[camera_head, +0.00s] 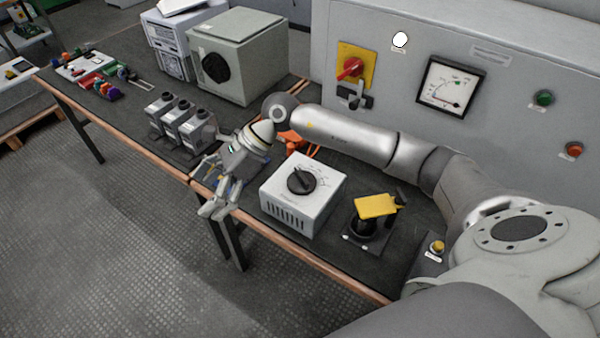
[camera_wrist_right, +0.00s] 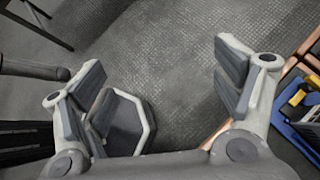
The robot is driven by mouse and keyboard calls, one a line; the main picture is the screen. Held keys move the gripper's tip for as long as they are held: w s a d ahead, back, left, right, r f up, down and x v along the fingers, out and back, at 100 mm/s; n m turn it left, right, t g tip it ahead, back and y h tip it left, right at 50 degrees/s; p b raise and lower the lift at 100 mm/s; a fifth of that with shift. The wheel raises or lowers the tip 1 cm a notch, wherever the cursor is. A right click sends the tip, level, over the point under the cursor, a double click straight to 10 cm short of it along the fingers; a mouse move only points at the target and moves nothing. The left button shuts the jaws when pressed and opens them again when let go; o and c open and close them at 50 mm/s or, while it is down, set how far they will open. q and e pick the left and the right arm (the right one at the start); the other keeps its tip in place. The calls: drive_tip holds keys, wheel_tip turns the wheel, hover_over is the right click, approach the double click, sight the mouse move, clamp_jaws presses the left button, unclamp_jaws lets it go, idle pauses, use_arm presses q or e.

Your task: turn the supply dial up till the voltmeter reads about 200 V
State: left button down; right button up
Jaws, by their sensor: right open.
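The supply is a white box with a black dial (camera_head: 302,180) on its top, standing on the bench in the head view. A scale is printed around the dial, too small to read. The voltmeter (camera_head: 449,87) is a square black-framed meter on the grey panel; its needle shows but the value cannot be read. My right gripper (camera_head: 212,208) is open and empty, left of the supply box and near the bench's front edge, apart from the dial. Its open fingers (camera_wrist_right: 165,85) show in the right wrist view with floor beyond. My left gripper is not in view.
A yellow-topped black device (camera_head: 376,206) stands right of the supply. Several grey capacitors (camera_head: 182,122) stand at the left, with a grey cabinet (camera_head: 238,56) behind. A red and yellow switch (camera_head: 353,66) is on the panel. Blue-handled tools lie near my gripper.

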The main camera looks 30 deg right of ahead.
drive_tip(key=w+d+f+n+h, duration=0.15)
drive_tip(key=d+h, duration=0.35)
drive_tip(key=d, duration=0.7)
drive_tip(key=g+h, duration=0.1)
drive_tip(key=h, duration=0.4)
approach(300, 175)
wheel_tip(300, 175, down, 9)
drive_tip(key=shift+d+f+p, duration=0.1)
drive_tip(key=shift+p, duration=1.1)
drive_tip(key=shift+c, duration=0.3)
drive_tip(key=c, duration=1)
